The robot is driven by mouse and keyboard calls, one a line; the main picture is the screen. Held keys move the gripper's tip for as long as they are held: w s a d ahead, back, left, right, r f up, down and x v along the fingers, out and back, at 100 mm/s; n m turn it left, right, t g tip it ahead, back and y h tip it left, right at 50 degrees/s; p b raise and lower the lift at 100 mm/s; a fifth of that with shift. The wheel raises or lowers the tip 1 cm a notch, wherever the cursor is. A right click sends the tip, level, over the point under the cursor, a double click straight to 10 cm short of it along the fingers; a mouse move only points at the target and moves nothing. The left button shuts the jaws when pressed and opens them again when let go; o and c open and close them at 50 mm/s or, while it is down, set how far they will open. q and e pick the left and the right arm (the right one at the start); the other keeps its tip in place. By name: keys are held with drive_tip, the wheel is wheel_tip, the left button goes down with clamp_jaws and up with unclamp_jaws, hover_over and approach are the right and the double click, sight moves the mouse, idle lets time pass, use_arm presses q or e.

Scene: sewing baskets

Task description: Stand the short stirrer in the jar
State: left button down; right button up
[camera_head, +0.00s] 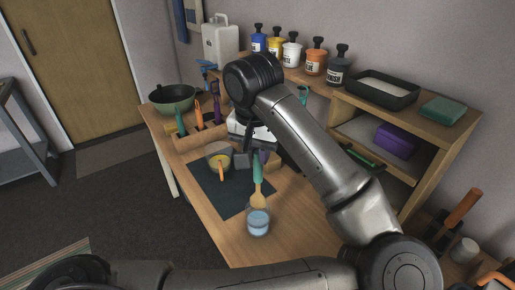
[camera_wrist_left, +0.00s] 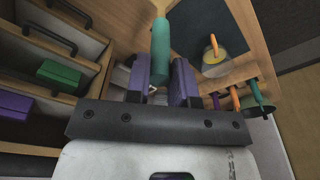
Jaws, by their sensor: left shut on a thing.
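My left gripper (camera_head: 254,157) is shut on a stirrer with a teal handle (camera_head: 258,170) and a pale wooden paddle end (camera_head: 258,199). The stirrer hangs roughly upright, paddle down. A clear jar with blue contents (camera_head: 258,224) stands at the front of the wooden bench. The paddle's lower end shows at the jar's rim; I cannot tell if it is above or just inside. In the left wrist view the teal handle (camera_wrist_left: 160,40) sits between the purple fingers of the gripper (camera_wrist_left: 162,82), and the jar is not seen. My right gripper is not in view.
A glass vessel (camera_head: 218,161) with yellow contents and an orange-handled tool stands on the dark mat (camera_head: 221,195). A rack of tools (camera_head: 203,138) and a green pan (camera_head: 172,97) lie behind left. Shelves with a purple box (camera_head: 396,141) stand right.

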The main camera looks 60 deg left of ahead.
sight(258, 181)
use_arm(q)
drive_tip(key=shift+f+b, duration=3.45)
drive_tip(key=shift+f, duration=0.5)
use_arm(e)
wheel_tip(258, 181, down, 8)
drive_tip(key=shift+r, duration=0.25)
use_arm(q)
drive_tip(key=c, duration=0.9)
unclamp_jaws()
drive_tip(key=shift+r, duration=0.15)
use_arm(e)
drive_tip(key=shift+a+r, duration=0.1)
